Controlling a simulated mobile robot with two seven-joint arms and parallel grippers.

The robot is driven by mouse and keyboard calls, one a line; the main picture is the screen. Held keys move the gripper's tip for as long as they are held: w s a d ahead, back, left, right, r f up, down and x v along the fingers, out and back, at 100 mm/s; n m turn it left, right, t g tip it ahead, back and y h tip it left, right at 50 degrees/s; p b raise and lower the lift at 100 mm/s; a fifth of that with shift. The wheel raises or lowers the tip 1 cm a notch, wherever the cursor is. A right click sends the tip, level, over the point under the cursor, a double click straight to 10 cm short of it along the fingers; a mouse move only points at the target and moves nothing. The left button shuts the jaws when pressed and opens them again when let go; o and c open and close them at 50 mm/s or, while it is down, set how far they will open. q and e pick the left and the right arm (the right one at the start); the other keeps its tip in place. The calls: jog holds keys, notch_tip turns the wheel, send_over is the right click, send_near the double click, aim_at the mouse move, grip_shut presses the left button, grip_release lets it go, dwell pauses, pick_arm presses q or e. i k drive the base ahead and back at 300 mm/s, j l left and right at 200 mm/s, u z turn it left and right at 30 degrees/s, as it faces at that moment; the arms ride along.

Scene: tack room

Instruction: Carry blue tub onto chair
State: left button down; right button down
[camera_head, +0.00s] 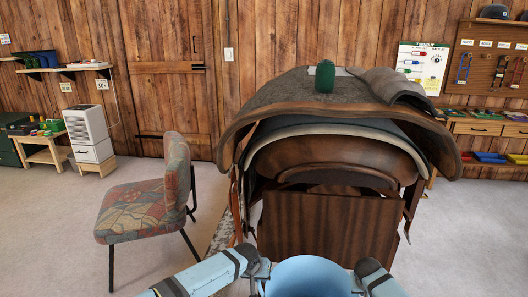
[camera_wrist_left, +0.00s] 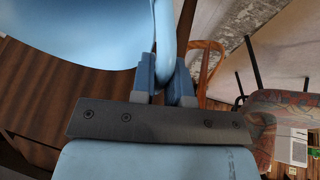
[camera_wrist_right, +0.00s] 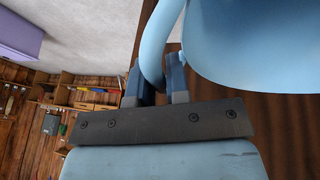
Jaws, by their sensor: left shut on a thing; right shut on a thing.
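The blue tub (camera_head: 308,277) is at the bottom middle of the head view, cut off by the lower edge, between my two arms. My left gripper (camera_head: 262,269) is shut on the tub's left handle; in the left wrist view the handle (camera_wrist_left: 167,35) sits between the fingers. My right gripper (camera_head: 357,278) is shut on the right handle, which shows in the right wrist view as a curved loop (camera_wrist_right: 152,50). The chair (camera_head: 140,208), with patterned red and grey upholstery, stands to the left. Its seat looks empty. The tub's inside is mostly out of view.
A large wooden stand (camera_head: 330,225) with saddles and a green object (camera_head: 325,76) on top is straight ahead, close beyond the tub. A white cabinet (camera_head: 88,130) and small wooden table (camera_head: 45,152) stand far left. Open floor (camera_head: 60,240) lies around the chair's front and left.

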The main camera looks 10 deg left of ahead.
aim_at(143, 198)
jog(key=j+u, duration=0.15)
jog(key=j, duration=0.3)
jog(key=i+j+u, duration=0.1)
jog(key=j, duration=0.3)
jog(key=j+u, duration=0.15)
jog(key=j, duration=0.25)
jog(key=i+j+u, duration=0.15)
jog(key=j, duration=0.25)
jog(key=i+j+u, duration=0.25)
jog(key=i+j, duration=0.15)
jog(key=j, duration=0.1)
